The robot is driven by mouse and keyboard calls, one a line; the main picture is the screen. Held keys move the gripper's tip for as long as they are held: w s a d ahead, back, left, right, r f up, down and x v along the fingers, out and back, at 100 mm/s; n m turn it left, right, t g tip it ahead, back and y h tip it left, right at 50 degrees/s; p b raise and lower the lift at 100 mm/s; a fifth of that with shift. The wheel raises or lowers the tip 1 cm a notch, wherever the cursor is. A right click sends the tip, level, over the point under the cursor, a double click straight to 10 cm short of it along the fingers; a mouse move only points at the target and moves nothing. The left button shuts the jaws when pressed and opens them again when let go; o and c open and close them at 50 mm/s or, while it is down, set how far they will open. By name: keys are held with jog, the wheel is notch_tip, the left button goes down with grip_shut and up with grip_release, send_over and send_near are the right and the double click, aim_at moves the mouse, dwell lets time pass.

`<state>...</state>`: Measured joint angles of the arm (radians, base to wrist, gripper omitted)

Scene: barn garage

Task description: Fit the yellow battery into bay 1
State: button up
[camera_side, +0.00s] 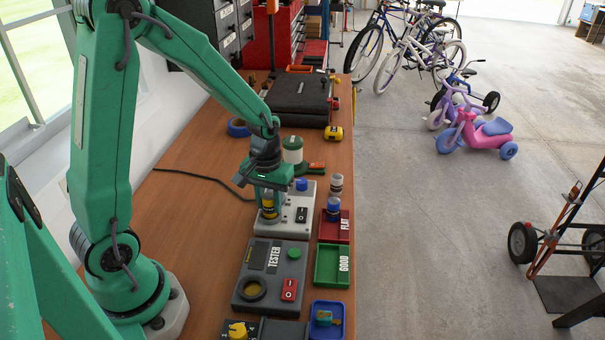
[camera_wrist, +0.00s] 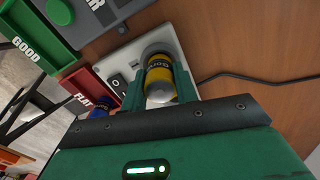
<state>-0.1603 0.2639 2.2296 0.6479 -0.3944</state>
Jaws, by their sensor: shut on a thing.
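The yellow battery (camera_side: 269,205), with a dark band, stands roughly upright at the left of the light grey charger box (camera_side: 296,222). My gripper (camera_side: 267,194) is above the charger and shut on the battery. In the wrist view the yellow battery (camera_wrist: 160,76) lies between the two green fingers of my gripper (camera_wrist: 159,92). Its far end is at a round grey bay (camera_wrist: 157,50) in the charger (camera_wrist: 142,45). I cannot tell how deep it sits, and no bay number is readable. A blue-topped battery (camera_side: 301,185) shows at the back of the charger.
A blue battery (camera_side: 333,210) and a grey-topped one (camera_side: 336,184) stand there. A black cable (camera_side: 200,178) runs left.

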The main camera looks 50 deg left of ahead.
aim_at(269, 196)
jog(key=shift+f, duration=0.5)
jog(key=o, duration=0.8)
jog(key=shift+r, duration=0.15)
jog(key=shift+r, duration=5.4)
